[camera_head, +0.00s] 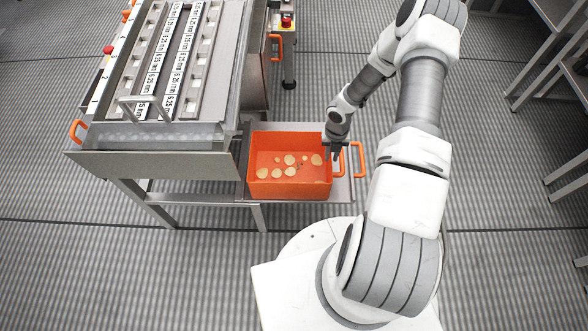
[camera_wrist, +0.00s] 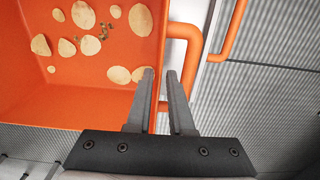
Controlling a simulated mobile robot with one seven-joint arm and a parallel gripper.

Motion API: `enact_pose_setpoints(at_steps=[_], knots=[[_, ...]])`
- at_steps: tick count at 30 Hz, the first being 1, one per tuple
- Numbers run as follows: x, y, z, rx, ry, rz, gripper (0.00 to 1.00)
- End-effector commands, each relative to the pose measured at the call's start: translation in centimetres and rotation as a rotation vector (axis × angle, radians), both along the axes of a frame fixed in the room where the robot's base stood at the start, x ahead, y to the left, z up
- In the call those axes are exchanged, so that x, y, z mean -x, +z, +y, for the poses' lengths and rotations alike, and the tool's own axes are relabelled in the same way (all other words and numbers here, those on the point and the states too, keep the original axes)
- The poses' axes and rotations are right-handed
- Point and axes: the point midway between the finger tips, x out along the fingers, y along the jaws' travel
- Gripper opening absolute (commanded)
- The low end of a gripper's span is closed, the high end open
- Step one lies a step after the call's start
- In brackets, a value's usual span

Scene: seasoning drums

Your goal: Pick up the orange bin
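The orange bin (camera_head: 289,191) sits upright on a metal shelf beside the large machine, with several pale round slices inside. In the wrist view the bin (camera_wrist: 118,50) fills the upper left, with an orange handle (camera_wrist: 190,45) on its right side. My gripper (camera_head: 336,154) is at the bin's right side, pointing down. In the wrist view my gripper (camera_wrist: 161,73) is open, with a narrow gap between the fingers. The bin's right wall runs in line with this gap, the left finger over the inside and the right over the outside. I cannot tell whether either touches.
The metal machine (camera_head: 158,165) with numbered strips stands left of the bin. Another orange handle (camera_head: 360,159) is fixed at the shelf's right end, close to my gripper. Metal racks (camera_head: 548,40) stand at the far right. The striped floor between is clear.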

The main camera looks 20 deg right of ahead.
Motion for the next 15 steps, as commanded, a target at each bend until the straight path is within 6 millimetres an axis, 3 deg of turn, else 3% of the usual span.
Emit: enact_pose_setpoints(at_steps=[10, 15], knots=[[0.1, -4.4, 0.1, 0.000, -0.001, 0.002, 0.20], [0.0, -5.2, 0.1, 0.001, -0.001, 0.000, 0.20]])
